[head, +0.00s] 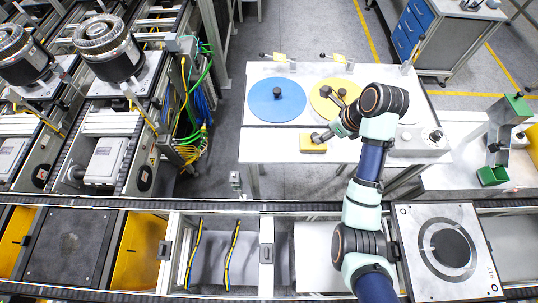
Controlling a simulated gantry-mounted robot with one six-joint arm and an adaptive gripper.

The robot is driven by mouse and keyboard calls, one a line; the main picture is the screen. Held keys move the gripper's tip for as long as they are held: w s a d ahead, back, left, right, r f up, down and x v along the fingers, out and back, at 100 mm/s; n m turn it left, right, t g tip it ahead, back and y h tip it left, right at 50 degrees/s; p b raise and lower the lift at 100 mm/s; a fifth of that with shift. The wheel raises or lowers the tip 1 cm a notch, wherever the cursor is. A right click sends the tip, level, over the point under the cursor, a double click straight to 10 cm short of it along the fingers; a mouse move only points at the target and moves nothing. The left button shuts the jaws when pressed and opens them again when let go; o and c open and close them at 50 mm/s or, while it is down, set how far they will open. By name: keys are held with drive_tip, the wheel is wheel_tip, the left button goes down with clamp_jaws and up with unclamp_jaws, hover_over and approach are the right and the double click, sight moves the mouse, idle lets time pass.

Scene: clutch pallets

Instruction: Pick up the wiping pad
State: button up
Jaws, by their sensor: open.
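What looks like the wiping pad is a small yellow block (313,147) near the front edge of the white table (270,155). My arm reaches over the table from the lower right. My gripper (318,137) is at the upper side of the block, very close above it or touching it; I cannot tell which from this view. The gripper is open. Its fingers are small here and partly cover the block's top.
A blue disc (276,101) and a yellow disc (334,102) with dark knobs lie behind the block. A grey box (416,140) stands right of my arm. The table left of the block is clear.

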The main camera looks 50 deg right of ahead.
sight(315, 135)
drive_tip(key=shift+s+a, duration=0.1)
drive_tip(key=shift+w+d+f, duration=0.15)
drive_tip(key=shift+d+f, duration=0.05)
drive_tip(key=shift+f, duration=0.25)
drive_tip(key=shift+w+d+f, duration=0.15)
drive_tip(key=shift+d+f, duration=0.05)
drive_tip(key=shift+f, duration=0.2)
drive_tip(key=x, duration=0.3)
drive_tip(key=p+x, duration=0.1)
drive_tip(key=x, duration=0.2)
drive_tip(key=shift+w+r, duration=0.15)
drive_tip(key=shift+w, duration=0.15)
clamp_jaws()
